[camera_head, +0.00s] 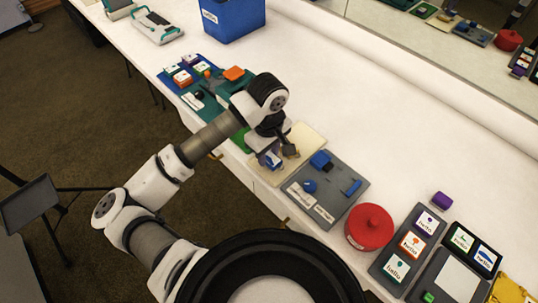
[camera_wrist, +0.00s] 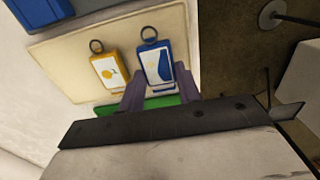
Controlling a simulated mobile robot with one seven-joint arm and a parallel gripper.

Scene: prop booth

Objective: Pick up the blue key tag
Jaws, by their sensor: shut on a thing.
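The blue key tag (camera_wrist: 157,64) has a dark ring at its top and a white label with a blue picture. In the wrist view my gripper (camera_wrist: 158,86) has its two purple-grey fingers on either side of the tag's lower part, shut on it. I cannot tell whether the tag touches the cream board (camera_wrist: 75,47) or is just above it. In the head view my gripper (camera_head: 270,156) is over the cream board (camera_head: 310,138), and the blue tag (camera_head: 274,160) partly shows beside the fingers.
A yellow key tag (camera_wrist: 108,69) lies close left of the blue one. A grey tray (camera_head: 330,205) with blue pieces is right of the board, with a red round pot (camera_head: 369,227) beyond. A blue bin (camera_head: 235,18) stands at the back. The white table's (camera_head: 400,130) middle is clear.

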